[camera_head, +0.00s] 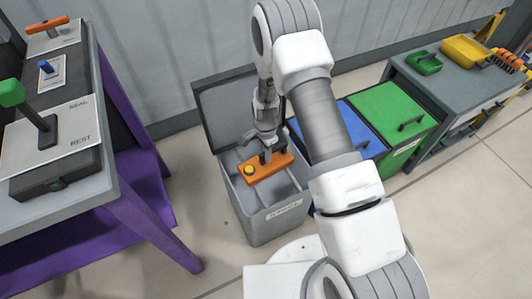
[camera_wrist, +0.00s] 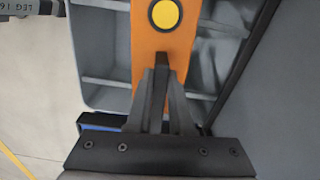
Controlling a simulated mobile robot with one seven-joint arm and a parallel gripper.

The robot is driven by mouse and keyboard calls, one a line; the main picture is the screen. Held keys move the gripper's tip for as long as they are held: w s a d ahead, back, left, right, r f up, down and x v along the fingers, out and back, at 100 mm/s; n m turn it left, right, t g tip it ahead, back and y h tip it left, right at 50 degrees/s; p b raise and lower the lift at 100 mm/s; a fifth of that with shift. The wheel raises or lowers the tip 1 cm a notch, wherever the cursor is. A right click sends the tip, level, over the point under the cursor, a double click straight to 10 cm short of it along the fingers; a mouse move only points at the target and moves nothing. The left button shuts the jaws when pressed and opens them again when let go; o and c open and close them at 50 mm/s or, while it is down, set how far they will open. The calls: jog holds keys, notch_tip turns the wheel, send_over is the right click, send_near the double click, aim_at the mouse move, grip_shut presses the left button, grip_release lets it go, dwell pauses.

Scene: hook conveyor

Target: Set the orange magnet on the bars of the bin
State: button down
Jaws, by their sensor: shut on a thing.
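The orange magnet (camera_head: 264,169) is a flat bar with a yellow round button and a dark handle. My gripper (camera_head: 268,155) is shut on its handle, in the mouth of the open grey bin (camera_head: 272,224). In the wrist view the magnet (camera_wrist: 147,48) lies lengthwise under my gripper (camera_wrist: 162,75), over the grey bars (camera_wrist: 100,84) that cross the bin. The magnet spans the bin's opening. I cannot tell whether its underside touches the bars.
The bin's grey lid (camera_head: 228,108) stands open behind it. A blue-lidded bin (camera_head: 356,140) and a green-lidded bin (camera_head: 392,112) stand to the right. A purple-legged bench (camera_head: 140,215) with levers is at left. Open floor lies in front of the bin.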

jog(key=shift+w, duration=0.1)
jog(key=c, duration=0.7)
grip_release()
jog(key=shift+f, duration=0.1)
notch_tip(320, 180, up, 18)
jog(key=p, duration=0.4)
jog(key=shift+a+f+p, duration=0.1)
jog(key=shift+f+p, duration=0.15)
jog(key=shift+p, duration=0.15)
